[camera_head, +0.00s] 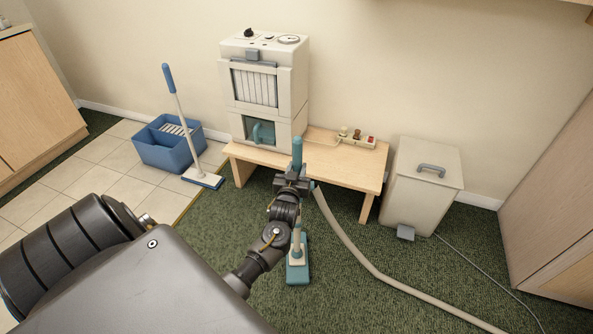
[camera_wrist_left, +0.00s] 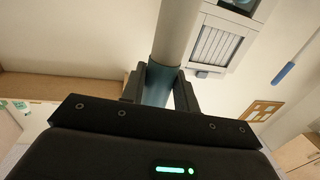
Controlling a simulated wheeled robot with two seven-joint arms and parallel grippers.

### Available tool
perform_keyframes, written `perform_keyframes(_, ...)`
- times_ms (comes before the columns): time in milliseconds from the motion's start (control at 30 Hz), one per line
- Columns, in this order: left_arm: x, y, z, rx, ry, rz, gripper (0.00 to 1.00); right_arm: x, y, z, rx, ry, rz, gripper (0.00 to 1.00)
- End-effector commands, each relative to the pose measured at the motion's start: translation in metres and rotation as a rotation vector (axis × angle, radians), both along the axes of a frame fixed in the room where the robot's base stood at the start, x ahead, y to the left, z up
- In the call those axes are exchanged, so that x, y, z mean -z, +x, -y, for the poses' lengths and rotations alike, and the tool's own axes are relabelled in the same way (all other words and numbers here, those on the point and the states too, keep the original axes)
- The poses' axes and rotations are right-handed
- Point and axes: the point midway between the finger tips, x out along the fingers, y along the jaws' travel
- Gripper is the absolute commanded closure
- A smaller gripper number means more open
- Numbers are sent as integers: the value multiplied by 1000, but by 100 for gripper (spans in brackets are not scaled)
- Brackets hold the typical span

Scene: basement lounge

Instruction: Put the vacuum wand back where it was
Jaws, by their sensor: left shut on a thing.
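The vacuum wand (camera_head: 297,256) stands roughly upright in front of the low wooden bench, with a teal handle on top and a teal floor head (camera_head: 298,273) at or near the green carpet. My left gripper (camera_head: 293,180) is shut on the wand just below the top of its handle. In the left wrist view the gripper (camera_wrist_left: 160,86) has a finger on each side of the teal grip, and the beige tube (camera_wrist_left: 177,32) runs beyond it. My arm hides part of the wand's middle. My right gripper is not in view.
A beige hose (camera_head: 345,241) trails right across the carpet. A lidded bin (camera_head: 420,190) stands right; a mop (camera_head: 178,104) and blue bucket (camera_head: 158,154) stand left.

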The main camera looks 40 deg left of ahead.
Motion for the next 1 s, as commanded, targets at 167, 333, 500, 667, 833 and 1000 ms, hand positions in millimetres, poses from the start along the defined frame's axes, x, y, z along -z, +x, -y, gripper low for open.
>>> perform_keyframes(167,-2,1,0,0,3,11,100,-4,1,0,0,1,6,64)
perform_keyframes(333,-2,1,0,0,3,11,100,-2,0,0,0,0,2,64)
perform_keyframes(500,3,0,0,0,1,3,59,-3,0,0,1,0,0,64)
perform_keyframes(667,3,0,0,0,1,3,48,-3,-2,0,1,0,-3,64)
perform_keyframes(833,3,0,0,0,1,3,48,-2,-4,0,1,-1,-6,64)
perform_keyframes(1000,1,-7,4,1,0,2,48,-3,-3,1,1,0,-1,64)
